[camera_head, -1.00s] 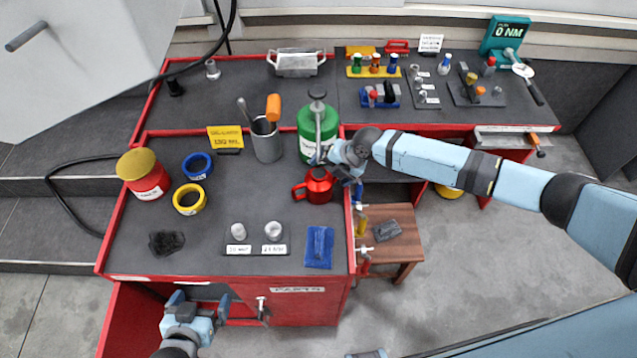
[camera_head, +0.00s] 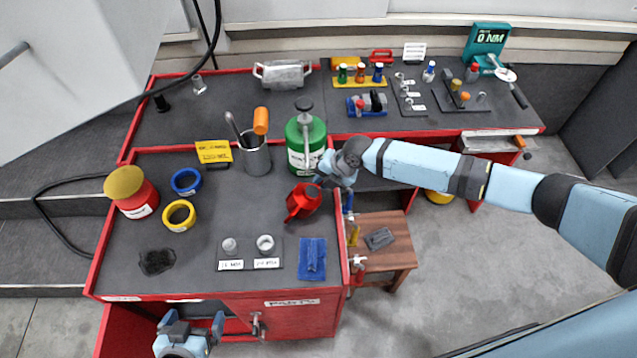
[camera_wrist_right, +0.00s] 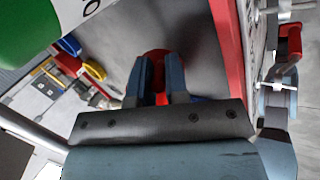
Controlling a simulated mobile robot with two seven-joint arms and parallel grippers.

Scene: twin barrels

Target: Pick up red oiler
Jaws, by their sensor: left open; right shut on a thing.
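The red oiler (camera_head: 303,201) is at the right side of the red-edged bench top, in front of the green canister (camera_head: 306,143). My right gripper (camera_head: 324,184) reaches in from the right and is shut on the oiler. The oiler looks tilted, with its lower end toward the lower left; whether it is clear of the bench top I cannot tell. In the right wrist view, red parts of the oiler (camera_wrist_right: 160,98) show between and beyond the two fingers (camera_wrist_right: 159,82). My left gripper (camera_head: 192,322) is open and empty in front of the bench, by the open red drawer.
A wooden stool (camera_head: 390,248) is beside the bench.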

